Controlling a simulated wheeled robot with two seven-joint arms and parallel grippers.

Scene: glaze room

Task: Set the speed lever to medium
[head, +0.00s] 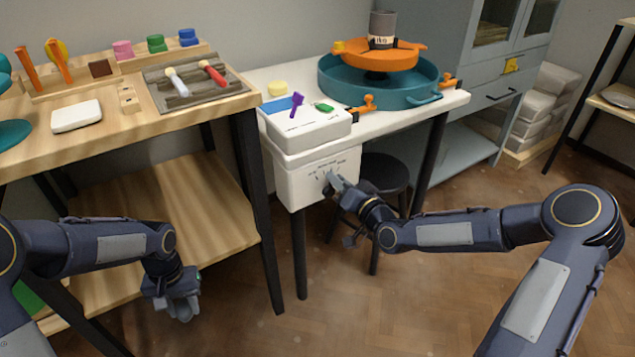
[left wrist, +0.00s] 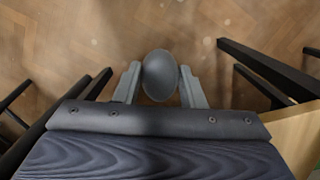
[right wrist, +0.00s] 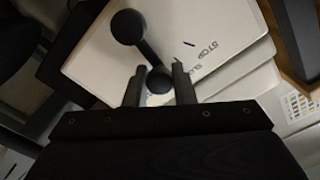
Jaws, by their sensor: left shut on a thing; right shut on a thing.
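The white control box (head: 294,187) hangs at the left end of the white table, with marks around a dial on its front. The dark speed lever shows in the right wrist view (right wrist: 142,55), a bar with a round end at each side. My right gripper (head: 333,186) is at the dial, shut on one round end of the lever. The words STOP and SLOW show on the white face (right wrist: 215,35); which mark the lever points to cannot be told. My left gripper (head: 182,308) is low by the wooden bench, shut on a grey rounded thing (left wrist: 160,77).
A wooden bench (head: 215,110) with tools stands at the left. The white table carries a teal basin (head: 345,92) with an orange wheel (head: 378,58). A dark stool (head: 385,172) stands behind the right gripper. The floor in front is open.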

